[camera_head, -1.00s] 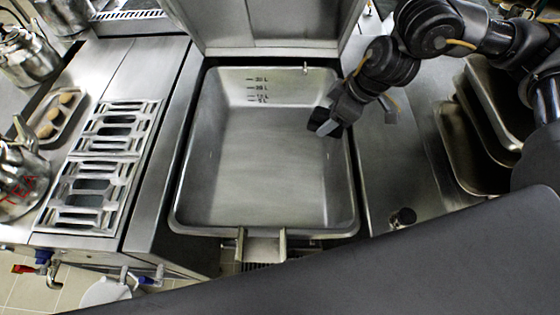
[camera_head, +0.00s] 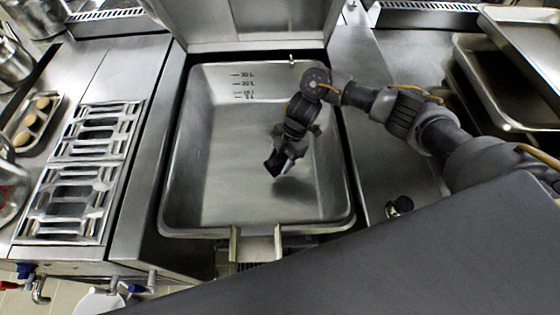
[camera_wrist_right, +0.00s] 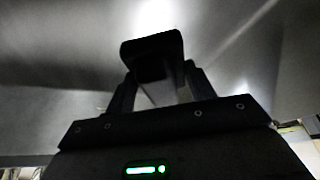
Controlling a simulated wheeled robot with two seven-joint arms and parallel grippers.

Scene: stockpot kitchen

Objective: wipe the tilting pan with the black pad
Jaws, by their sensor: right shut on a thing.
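The tilting pan (camera_head: 215,150) is a large square steel basin with litre marks on its back wall and a pouring lip (camera_head: 257,246) at the front. My right gripper (camera_head: 284,160) is inside the pan, right of its middle. It is shut on the black pad (camera_head: 273,164). In the right wrist view the pad (camera_wrist_right: 152,48) sits between the fingertips, with bright steel behind it. I cannot tell whether the pad touches the pan floor. My left gripper is in neither view.
A raised steel lid (camera_head: 245,22) stands behind the pan. A burner grate (camera_head: 80,175) and a tray of brown round items (camera_head: 32,122) lie to the left. Steel trays (camera_head: 500,80) are at the right. A dark knob (camera_head: 402,205) sits on the right counter.

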